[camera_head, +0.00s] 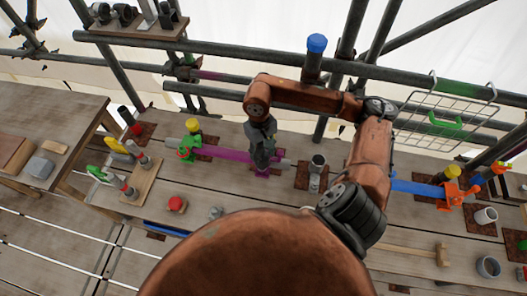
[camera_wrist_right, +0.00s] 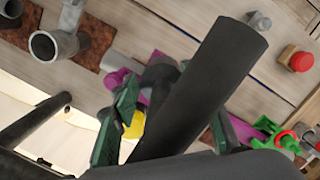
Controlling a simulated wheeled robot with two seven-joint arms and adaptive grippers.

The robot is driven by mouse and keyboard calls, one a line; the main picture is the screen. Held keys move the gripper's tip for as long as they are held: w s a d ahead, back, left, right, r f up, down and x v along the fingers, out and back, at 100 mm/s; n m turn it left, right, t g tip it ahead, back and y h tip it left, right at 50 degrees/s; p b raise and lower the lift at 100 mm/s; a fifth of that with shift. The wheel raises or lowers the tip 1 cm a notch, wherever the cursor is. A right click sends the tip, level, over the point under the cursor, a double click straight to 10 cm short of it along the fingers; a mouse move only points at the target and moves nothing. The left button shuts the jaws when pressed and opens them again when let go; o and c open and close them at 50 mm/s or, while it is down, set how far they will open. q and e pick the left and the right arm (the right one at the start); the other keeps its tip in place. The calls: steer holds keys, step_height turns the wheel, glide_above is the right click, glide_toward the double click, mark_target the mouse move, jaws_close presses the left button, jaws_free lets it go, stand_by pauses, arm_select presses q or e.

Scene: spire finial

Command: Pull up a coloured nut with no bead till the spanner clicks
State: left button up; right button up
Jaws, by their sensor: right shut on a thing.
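My right gripper (camera_head: 263,148) points down over the purple bar on the bench. Its green-padded fingers are shut on a dark cylindrical handle, which I take for the spanner (camera_wrist_right: 205,85). A purple nut (camera_head: 262,173) sits right below the gripper; whether the spanner is seated on it is hidden. A green nut (camera_head: 187,149) is at the left end of the purple bar, by a yellow-capped post (camera_head: 193,126); it also shows in the right wrist view (camera_wrist_right: 266,126). An orange nut (camera_head: 454,194) is at the right end of a blue bar. My left gripper is not in view.
Scaffold tubes cross behind the bench, one with a blue cap (camera_head: 317,43). A wire basket (camera_head: 445,112) hangs at the back right. A grey upright tube fitting (camera_head: 317,165) stands close right of the gripper. A red button (camera_head: 176,204) and a mallet (camera_head: 440,254) lie in front.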

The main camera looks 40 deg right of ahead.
mark_target(263, 159)
steer(key=shift+w+f, duration=0.1)
steer(key=shift+f, duration=0.7)
steer(key=shift+f+b, duration=0.35)
steer(key=shift+f, duration=0.4)
steer(key=shift+r+m+p, duration=0.1)
steer(key=shift+m+p, duration=0.5)
steer(key=shift+p, duration=0.3)
steer(key=shift+a+m+p, duration=0.15)
steer(key=shift+m+p, duration=0.95)
steer(key=shift+p, duration=0.6)
steer(key=shift+f+m+y+b, duration=0.25)
steer(key=shift+m+b, duration=0.2)
steer(key=shift+m, duration=0.25)
steer(key=shift+m+b, duration=0.4)
steer(key=shift+m, duration=0.5)
steer(key=shift+r, duration=0.1)
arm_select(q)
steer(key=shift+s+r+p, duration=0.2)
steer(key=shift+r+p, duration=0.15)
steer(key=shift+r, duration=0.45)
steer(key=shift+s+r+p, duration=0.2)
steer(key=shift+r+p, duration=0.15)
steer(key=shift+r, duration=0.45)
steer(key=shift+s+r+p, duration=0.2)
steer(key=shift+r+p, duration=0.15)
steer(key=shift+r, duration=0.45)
arm_select(e)
steer(key=shift+r, duration=3.85)
